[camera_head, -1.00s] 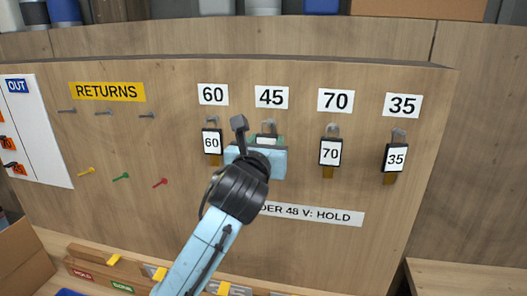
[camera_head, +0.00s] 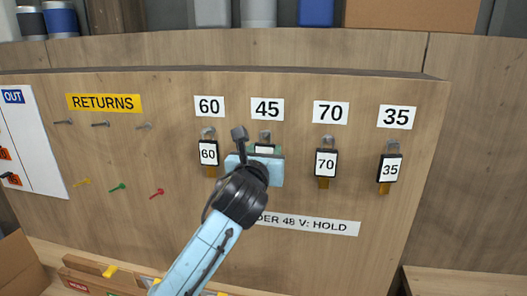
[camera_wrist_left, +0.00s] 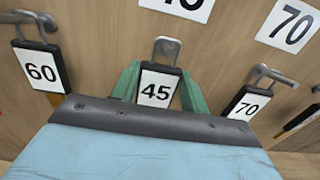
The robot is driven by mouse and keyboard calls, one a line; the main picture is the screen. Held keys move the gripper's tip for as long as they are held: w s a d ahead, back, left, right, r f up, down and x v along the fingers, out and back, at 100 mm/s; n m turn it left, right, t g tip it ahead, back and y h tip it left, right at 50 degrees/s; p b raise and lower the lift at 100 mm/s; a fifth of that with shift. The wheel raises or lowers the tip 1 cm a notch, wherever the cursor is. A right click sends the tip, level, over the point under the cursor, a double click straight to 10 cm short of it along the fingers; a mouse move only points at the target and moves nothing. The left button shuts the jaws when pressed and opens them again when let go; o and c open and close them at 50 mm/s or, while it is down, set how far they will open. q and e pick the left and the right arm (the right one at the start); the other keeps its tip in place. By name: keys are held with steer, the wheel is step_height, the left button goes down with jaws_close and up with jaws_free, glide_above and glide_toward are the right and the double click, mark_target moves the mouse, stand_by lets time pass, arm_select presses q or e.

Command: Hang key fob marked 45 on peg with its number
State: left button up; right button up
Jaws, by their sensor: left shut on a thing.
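My left gripper (camera_head: 264,150) is at the peg under the 45 label (camera_head: 267,109) on the wooden board. In the left wrist view its green fingers (camera_wrist_left: 158,84) are shut on the key fob marked 45 (camera_wrist_left: 157,88), one on each side. The fob's metal loop (camera_wrist_left: 166,48) is up at the 45 peg, which it largely hides; I cannot tell for sure whether the peg passes through it. In the head view my wrist covers most of the fob. My right gripper is not in view.
Fobs marked 60 (camera_head: 208,152), 70 (camera_head: 326,163) and 35 (camera_head: 390,168) hang on neighbouring pegs close by. Empty pegs sit under the RETURNS sign (camera_head: 104,103) at left. A HOLD strip (camera_head: 320,225) is below, and boxes with yellow handles (camera_head: 109,271) stand at the board's foot.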

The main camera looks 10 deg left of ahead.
arm_select(q)
steer(key=o, duration=1.2)
steer(key=shift+c, duration=0.2)
steer(key=shift+s, duration=0.1)
